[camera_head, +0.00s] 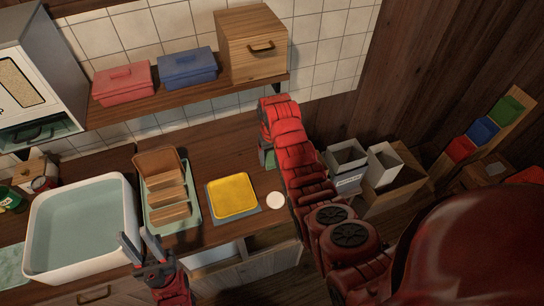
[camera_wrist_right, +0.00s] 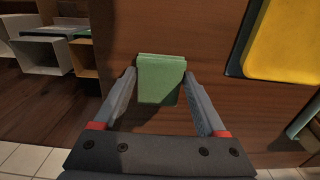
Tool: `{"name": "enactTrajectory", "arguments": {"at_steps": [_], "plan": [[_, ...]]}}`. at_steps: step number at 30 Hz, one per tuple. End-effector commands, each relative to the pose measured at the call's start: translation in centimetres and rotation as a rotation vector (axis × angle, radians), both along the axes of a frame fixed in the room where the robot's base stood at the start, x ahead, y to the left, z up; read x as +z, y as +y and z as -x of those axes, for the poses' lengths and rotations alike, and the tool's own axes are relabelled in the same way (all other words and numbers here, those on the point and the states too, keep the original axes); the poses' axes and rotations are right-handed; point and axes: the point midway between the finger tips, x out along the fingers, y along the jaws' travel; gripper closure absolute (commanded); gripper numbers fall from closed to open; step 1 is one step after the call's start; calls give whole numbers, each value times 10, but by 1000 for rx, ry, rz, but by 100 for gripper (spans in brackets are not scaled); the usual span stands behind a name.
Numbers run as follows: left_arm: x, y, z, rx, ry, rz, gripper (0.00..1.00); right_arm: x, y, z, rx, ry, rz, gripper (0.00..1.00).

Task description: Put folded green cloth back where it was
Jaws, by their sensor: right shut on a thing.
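The folded green cloth (camera_wrist_right: 160,82) is between the fingers of my right gripper (camera_wrist_right: 160,75) in the right wrist view, with a wooden surface behind it. My right gripper is shut on it. In the head view a small part of the green cloth (camera_head: 267,157) shows below my right gripper, over the back of the counter; my arm hides the rest. I cannot tell whether the cloth touches the counter. My left gripper (camera_head: 140,248) is open and empty, in front of the dish rack.
A yellow square item (camera_head: 233,195) lies on a blue-grey mat, with a white disc (camera_head: 275,200) beside it. A dish rack (camera_head: 187,221) and a white basin (camera_head: 36,235) stand left. A shelf (camera_head: 190,95) with boxes is above. An open drawer (camera_head: 270,262) is in front.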

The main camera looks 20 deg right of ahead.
Motion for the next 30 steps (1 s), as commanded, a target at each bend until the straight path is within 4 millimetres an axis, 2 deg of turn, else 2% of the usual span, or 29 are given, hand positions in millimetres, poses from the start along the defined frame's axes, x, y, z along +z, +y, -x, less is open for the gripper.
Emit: {"name": "enactTrajectory", "arguments": {"at_steps": [2, 3, 6, 7, 15, 19, 23, 24, 26, 27, 30], "plan": [[-3, 0, 0, 0, 0, 0, 64, -4, 0, 0, 0, 0, 0, 78], [-2, 0, 0, 0, 0, 0, 64, -3, 0, 0, 0, 0, 0, 21], [-2, 0, 0, 0, 0, 0, 64, -2, 0, 0, 0, 0, 0, 3], [-2, 0, 0, 0, 0, 0, 64, -2, 0, 0, 0, 0, 0, 0], [2, 0, 0, 0, 0, 0, 64, 2, 0, 0, 0, 0, 0, 0], [-6, 0, 0, 0, 0, 0, 64, 10, 0, -1, 0, -4, 0, 0], [-11, 0, 0, 0, 0, 0, 64, 34, 0, -1, 0, -4, 1, 0], [1, 0, 0, 0, 1, 0, 64, 52, 0, -1, 0, -5, 1, 0], [8, 0, 0, 0, -1, 0, 64, 68, 0, -1, 0, -7, 2, 0], [19, 0, 0, 0, 0, 0, 64, 80, 0, 0, 0, -2, 1, 0], [37, 0, 0, 0, 0, 0, 64, 97, 0, 0, 0, 0, 1, 0]]}}
